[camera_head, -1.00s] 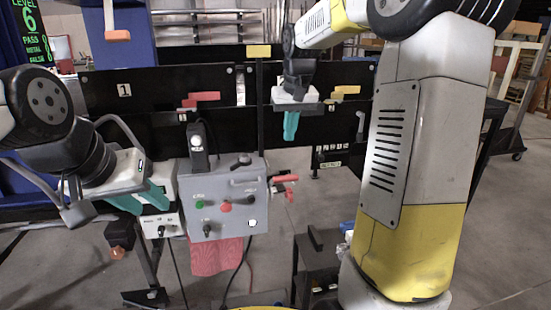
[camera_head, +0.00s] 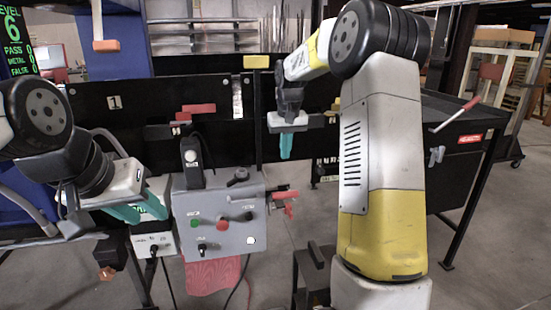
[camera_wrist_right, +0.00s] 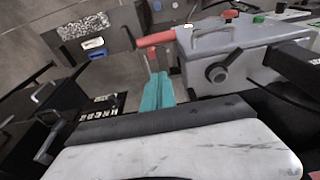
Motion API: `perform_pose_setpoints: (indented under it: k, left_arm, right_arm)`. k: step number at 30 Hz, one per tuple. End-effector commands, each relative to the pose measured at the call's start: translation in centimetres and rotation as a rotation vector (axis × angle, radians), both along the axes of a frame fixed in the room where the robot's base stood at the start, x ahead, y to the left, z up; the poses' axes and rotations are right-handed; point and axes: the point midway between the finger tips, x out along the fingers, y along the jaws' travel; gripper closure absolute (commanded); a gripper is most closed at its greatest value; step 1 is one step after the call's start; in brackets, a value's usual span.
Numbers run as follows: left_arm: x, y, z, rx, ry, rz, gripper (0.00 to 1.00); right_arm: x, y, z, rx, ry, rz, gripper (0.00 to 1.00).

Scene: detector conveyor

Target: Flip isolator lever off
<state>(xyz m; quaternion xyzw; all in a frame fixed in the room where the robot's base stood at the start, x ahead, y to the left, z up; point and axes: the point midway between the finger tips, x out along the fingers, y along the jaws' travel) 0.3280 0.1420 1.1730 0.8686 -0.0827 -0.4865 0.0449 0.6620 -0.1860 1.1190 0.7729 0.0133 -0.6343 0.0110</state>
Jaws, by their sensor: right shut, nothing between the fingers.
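The grey control box (camera_head: 217,218) stands in the middle of the head view. A red lever (camera_head: 285,198) sticks out from its right side. The red lever also shows in the right wrist view (camera_wrist_right: 157,39), beyond the fingertips, beside the grey box (camera_wrist_right: 240,50). A black rotary handle (camera_head: 238,177) sits on the box's top. My right gripper (camera_head: 286,146) is shut and empty, pointing down above the red lever, apart from it. My left gripper (camera_head: 148,208) is left of the box, by a white unit; whether its teal fingers are open is unclear.
A black panel (camera_head: 115,120) with red handles runs behind the box. A black upright scanner-like device (camera_head: 192,160) stands at the box's top left. A black reject bin (camera_head: 470,170) stands at the right. A red cloth (camera_head: 212,275) hangs below the box.

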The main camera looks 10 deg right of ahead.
Motion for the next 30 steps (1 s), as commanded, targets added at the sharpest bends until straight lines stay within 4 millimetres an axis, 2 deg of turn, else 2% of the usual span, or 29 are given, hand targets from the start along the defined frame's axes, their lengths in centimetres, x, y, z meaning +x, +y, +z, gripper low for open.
perform_pose_setpoints:
  k: [11, 15, 21, 30]
  left_arm:
    - [0.0, 0.0, 0.0, 0.000, 0.000, 0.000, 0.64]
    - [0.0, 0.0, 0.0, 0.000, 0.000, 0.000, 0.64]
    - [0.0, 0.0, 0.0, 0.000, 0.000, 0.000, 0.64]
    - [0.0, 0.0, 0.0, 0.000, 0.000, 0.000, 0.64]
  right_arm:
    - [1.4, 0.0, -8.0, 0.000, 0.005, -0.001, 1.00]
    - [0.2, 0.0, -9.7, 0.000, 0.003, 0.000, 1.00]
    - [-0.6, 0.0, -11.0, 0.000, 0.001, -0.001, 1.00]
    - [-0.7, 0.0, -11.2, 0.000, 0.000, -0.001, 1.00]
